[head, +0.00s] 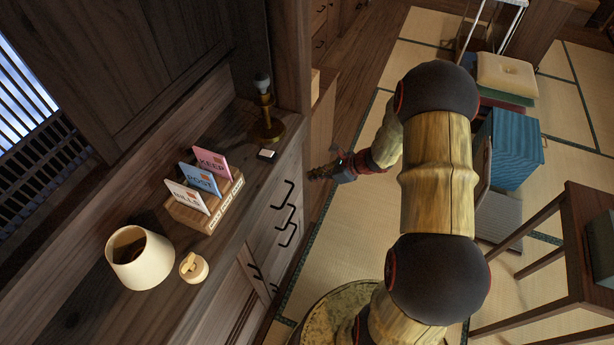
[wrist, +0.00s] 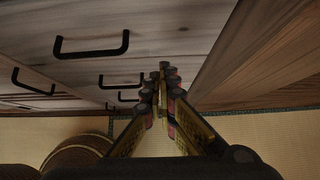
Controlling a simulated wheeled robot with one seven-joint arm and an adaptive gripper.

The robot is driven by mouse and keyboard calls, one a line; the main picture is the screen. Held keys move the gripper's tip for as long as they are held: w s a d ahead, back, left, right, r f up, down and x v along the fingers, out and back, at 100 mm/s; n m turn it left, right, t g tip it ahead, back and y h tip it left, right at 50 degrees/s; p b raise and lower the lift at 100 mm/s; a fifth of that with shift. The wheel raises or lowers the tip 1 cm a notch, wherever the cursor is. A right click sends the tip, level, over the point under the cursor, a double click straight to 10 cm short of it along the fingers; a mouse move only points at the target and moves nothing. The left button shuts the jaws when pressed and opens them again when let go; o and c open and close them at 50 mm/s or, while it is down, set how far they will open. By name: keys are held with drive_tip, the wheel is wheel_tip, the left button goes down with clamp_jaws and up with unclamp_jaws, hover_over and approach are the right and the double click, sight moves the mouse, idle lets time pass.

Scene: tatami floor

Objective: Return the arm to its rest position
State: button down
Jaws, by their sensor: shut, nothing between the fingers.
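My gripper (head: 322,173) shows in the head view at the end of my bent arm, out in front of the wooden cabinet (head: 262,217). It is shut and empty, and nothing hangs from it. In the wrist view my gripper (wrist: 162,82) has its fingertips together, pointing toward the cabinet's drawer fronts (wrist: 150,30) with black handles. I cannot tell exactly how far the fingertips are from the drawer fronts.
A blue box (head: 514,147), cushions (head: 507,76) and a wooden table (head: 588,235) stand to the right on tatami.

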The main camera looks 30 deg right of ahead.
drive_tip(key=p+v, duration=0.2)
drive_tip(key=v, duration=0.5)
drive_tip(key=shift+r, duration=0.25)
drive_tip(key=shift+d, duration=0.1)
